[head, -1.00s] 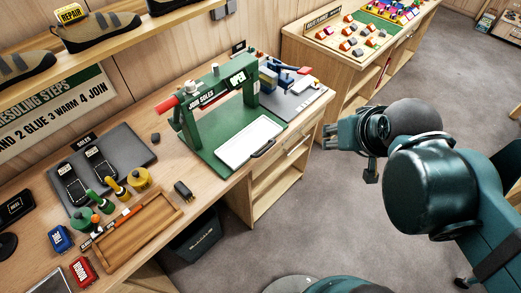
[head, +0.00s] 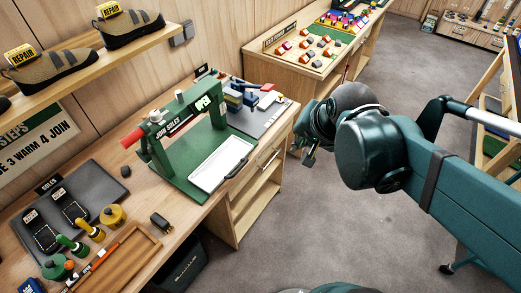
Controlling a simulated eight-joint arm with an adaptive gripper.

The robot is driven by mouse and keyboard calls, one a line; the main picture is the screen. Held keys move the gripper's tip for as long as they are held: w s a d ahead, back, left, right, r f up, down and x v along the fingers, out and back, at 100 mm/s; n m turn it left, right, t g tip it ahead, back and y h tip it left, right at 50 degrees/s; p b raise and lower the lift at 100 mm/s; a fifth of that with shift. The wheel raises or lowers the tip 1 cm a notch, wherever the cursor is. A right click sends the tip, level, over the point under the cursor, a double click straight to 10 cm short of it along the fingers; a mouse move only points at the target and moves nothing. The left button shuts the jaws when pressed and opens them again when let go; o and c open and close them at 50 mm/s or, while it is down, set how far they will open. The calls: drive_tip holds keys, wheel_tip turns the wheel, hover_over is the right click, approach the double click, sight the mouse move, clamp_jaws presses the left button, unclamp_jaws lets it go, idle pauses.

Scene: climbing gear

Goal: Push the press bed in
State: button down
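The green press frame (head: 158,140) stands on the wooden workbench with "JOIN SOLES" and "OPEN" labels and a red lever end at its left. Its white press bed (head: 212,169) sticks out of the front of the frame over the green base, with a dark handle (head: 238,167) at its front right edge. The bed is empty. My gripper (head: 309,157) is in the air to the right of the bench, well apart from the bed and handle. Its fingers are small and partly hidden by my own wrist, so I cannot tell whether they are open.
A dark mat (head: 68,213) with two soles lies left of the press, near glue bottles and a wooden tray (head: 122,262). A grey board (head: 262,118) with blue tools lies behind the press. A second cabinet (head: 295,83) stands beyond. The floor (head: 305,225) between is clear.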

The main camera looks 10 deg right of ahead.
drive_tip(key=w+a+f+m+g+y+p, duration=0.1)
drive_tip(key=w+a+f+m+g+y, duration=0.1)
drive_tip(key=w+f+m, duration=0.9)
drive_tip(key=shift+a+f+m+g+y+p, duration=0.3)
drive_tip(key=shift+a+f+m+g, duration=0.15)
drive_tip(key=shift+m, duration=4.05)
drive_tip(key=shift+w+f, duration=0.1)
drive_tip(key=shift+f, duration=0.15)
drive_tip(key=shift+w+a+f+b, duration=0.25)
drive_tip(key=shift+w+a+f, duration=0.65)
drive_tip(key=shift+f, duration=0.6)
drive_tip(key=shift+w+a+f+b, duration=0.3)
drive_tip(key=shift+w+a+f, duration=0.65)
drive_tip(key=shift+f, duration=0.5)
drive_tip(key=shift+w+a+f+b, duration=0.25)
drive_tip(key=shift+w+a+f, duration=0.65)
drive_tip(key=shift+f, duration=0.6)
